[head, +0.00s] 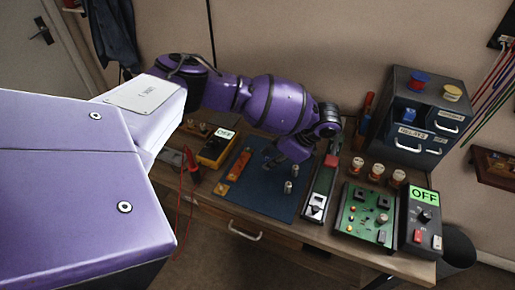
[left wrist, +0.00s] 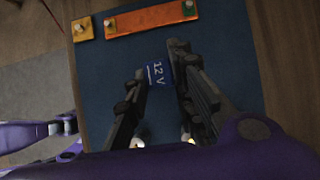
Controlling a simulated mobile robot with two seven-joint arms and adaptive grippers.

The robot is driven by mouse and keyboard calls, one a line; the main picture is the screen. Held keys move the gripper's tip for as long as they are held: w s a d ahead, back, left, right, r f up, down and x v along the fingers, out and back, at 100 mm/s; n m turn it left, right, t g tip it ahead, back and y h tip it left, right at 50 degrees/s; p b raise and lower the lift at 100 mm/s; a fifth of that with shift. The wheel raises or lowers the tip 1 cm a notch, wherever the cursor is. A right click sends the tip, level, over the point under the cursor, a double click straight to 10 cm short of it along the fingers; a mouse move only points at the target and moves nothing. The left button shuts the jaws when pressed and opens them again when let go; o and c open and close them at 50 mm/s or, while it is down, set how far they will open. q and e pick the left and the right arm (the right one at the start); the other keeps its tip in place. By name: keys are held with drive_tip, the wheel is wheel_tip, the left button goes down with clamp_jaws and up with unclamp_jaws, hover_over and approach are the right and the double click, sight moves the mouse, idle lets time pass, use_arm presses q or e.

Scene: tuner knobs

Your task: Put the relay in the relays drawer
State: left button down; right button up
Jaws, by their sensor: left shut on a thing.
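The relay (left wrist: 156,73) is a small blue block marked "12 V" in the left wrist view, between the fingertips of my left gripper (left wrist: 158,62). The gripper is shut on it over the blue mat (left wrist: 105,65). In the head view my left gripper (head: 279,158) is low over the mat, and the relay cannot be made out there. My right gripper is not in view.
On the bench are a yellow meter (head: 215,148), an orange strip (head: 238,165), a green circuit board (head: 363,212) and a box reading OFF (head: 420,222). Several small jars (head: 376,172) stand before the cabinet. Blue and yellow spools (head: 452,92) sit on top.

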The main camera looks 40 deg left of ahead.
use_arm(q)
drive_tip(key=shift+s+f, duration=0.1)
drive_tip(key=shift+f, duration=0.4)
drive_tip(key=shift+f, duration=0.15)
drive_tip(key=c, duration=1.5)
unclamp_jaws()
